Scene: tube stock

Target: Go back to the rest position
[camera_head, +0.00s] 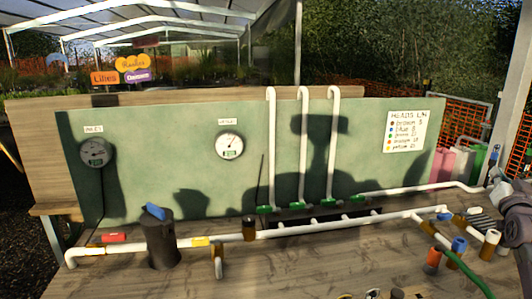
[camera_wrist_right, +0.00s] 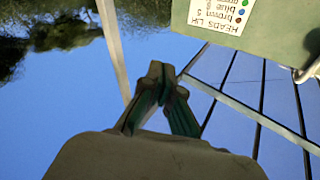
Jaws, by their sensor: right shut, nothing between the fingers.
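My right gripper (camera_head: 495,158) is at the right edge of the head view, raised near the right end of the green panel (camera_head: 270,175). It holds nothing. In the right wrist view its fingers (camera_wrist_right: 163,78) meet at the tips, with a blue background and a thin post behind them. My left gripper is in neither view.
White pipes (camera_head: 330,228) with coloured fittings run along the wooden bench (camera_head: 330,265). A dark cylinder (camera_head: 162,240) with a blue handle stands at left. Two gauges (camera_head: 229,146) and a label sheet (camera_head: 407,131) are on the panel. Loose coloured tube pieces (camera_head: 432,260) stand at right.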

